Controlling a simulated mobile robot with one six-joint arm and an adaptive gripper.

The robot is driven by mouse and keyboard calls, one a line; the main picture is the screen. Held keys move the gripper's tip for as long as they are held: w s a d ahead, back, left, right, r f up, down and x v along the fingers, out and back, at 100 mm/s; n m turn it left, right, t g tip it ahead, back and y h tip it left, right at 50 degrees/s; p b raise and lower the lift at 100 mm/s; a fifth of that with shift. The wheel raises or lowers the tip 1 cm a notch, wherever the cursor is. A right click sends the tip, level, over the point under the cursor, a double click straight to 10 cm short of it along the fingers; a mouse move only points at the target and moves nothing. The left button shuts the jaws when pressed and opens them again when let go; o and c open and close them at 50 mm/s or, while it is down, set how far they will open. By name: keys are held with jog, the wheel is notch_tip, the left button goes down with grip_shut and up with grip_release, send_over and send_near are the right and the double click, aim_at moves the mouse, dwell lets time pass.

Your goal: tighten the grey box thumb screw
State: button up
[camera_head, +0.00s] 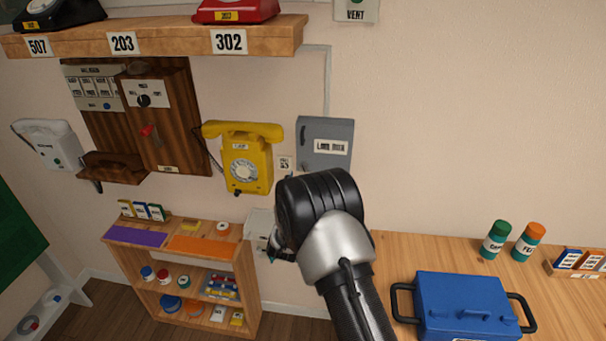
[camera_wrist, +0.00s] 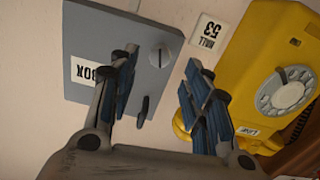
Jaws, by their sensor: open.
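The grey box (camera_head: 325,145) hangs on the wall right of the yellow phone, with a white label and a dark handle on its left side. In the wrist view the grey box (camera_wrist: 125,55) appears turned over, with a round slotted thumb screw (camera_wrist: 159,55) near its right edge and the dark handle (camera_wrist: 143,110) below. My gripper (camera_wrist: 158,66) is open and empty, its blue-padded fingers either side of the screw in the picture. I see no contact; the distance is unclear. In the head view my wrist is below the box and mostly hides the fingers.
The yellow phone (camera_head: 242,155) is close on the left of the box, with a small wall label (camera_head: 285,164) between them. A wooden shelf unit (camera_head: 247,285) stands below. A blue toolbox (camera_head: 466,303) sits on the table at right. The wall right of the box is clear.

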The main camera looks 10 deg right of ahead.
aim_at(304, 170)
jog(key=shift+b+x, duration=0.3)
jog(key=shift+x, duration=2.5)
jog(key=shift+c, duration=0.3)
grip_shut()
jog(key=shift+f+b, duration=0.1)
jog(key=shift+b, duration=0.2)
